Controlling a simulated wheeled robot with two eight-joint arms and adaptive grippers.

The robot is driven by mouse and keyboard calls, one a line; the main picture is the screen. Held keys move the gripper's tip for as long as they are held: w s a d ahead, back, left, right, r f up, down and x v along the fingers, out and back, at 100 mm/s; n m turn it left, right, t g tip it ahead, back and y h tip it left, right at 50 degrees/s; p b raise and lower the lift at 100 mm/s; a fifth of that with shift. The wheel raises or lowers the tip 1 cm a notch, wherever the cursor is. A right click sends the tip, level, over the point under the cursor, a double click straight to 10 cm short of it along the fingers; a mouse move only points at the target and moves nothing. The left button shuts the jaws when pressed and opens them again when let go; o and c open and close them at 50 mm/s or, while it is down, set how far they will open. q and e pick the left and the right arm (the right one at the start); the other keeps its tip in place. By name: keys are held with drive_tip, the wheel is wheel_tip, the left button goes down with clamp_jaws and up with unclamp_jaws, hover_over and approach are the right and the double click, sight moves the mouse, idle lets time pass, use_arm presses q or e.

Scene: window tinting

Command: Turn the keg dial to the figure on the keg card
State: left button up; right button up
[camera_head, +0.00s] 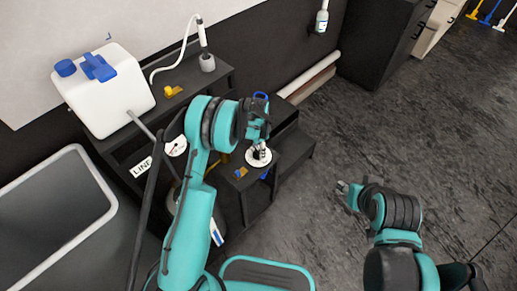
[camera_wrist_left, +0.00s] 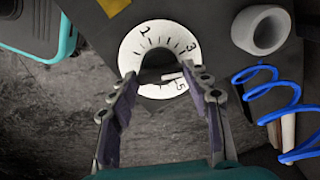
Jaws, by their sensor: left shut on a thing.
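The dial is a white round plate (camera_head: 259,157) on the low dark unit. In the left wrist view the plate (camera_wrist_left: 133,50) shows tick marks and figures, with 2 and 3 readable and another, perhaps 5, near the right finger. A dark knob (camera_wrist_left: 158,62) sits at its centre, with a pale pointer towards the lower right. My left gripper (camera_head: 262,143) is over the dial; its fingers (camera_wrist_left: 160,76) are shut on the knob from both sides. My right gripper (camera_head: 342,188) hangs over bare floor, its fingers too small to judge. No keg card is readable.
A white jug (camera_head: 105,95) with a blue cap stands on the dark shelf. A gauge (camera_head: 176,146) and a "LINE" sign (camera_head: 141,167) are on its front. A white ring (camera_wrist_left: 262,30) and blue coil (camera_wrist_left: 262,75) lie close to the dial.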

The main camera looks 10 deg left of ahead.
use_arm(q)
drive_tip(key=n+b, duration=0.1)
drive_tip(key=n, duration=0.6)
drive_tip(key=shift+n+b, duration=0.3)
drive_tip(key=shift+b, duration=0.05)
drive_tip(key=n, duration=0.4)
drive_tip(key=shift+b, duration=0.3)
drive_tip(key=shift+n, duration=2)
drive_tip(key=o, duration=1.2)
drive_tip(key=shift+c, duration=0.2)
